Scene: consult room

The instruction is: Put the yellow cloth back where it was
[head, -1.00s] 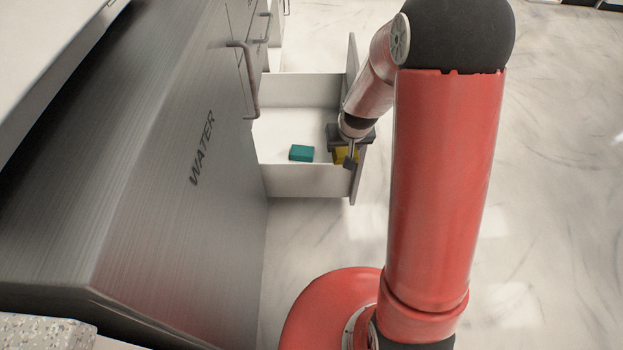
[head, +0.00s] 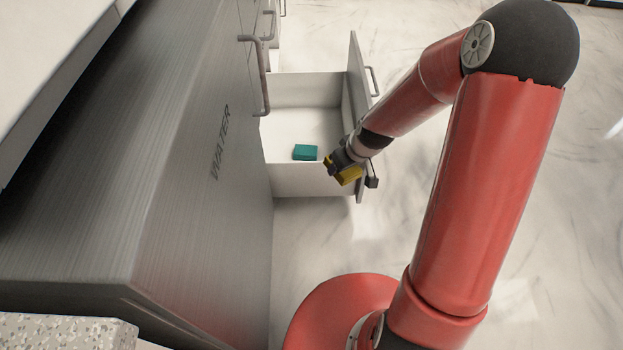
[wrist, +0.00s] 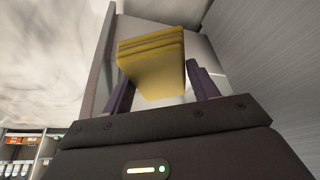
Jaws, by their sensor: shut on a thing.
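The yellow cloth (head: 347,173) is a folded block held in my gripper (head: 350,176), at the near front corner of an open white drawer (head: 310,182). In the wrist view the cloth (wrist: 155,65) sits between the two dark fingers of my gripper (wrist: 163,90), which are shut on it, and its layered folds face the camera. In the head view my gripper is tilted and overlaps the drawer's near wall, so its exact height above the rim is hard to tell.
A teal block (head: 305,152) lies on the drawer's floor, left of my gripper. The drawer front (head: 357,80) stands to the right. A steel unit marked WATER (head: 190,160) fills the left. The floor (head: 440,60) beyond is clear.

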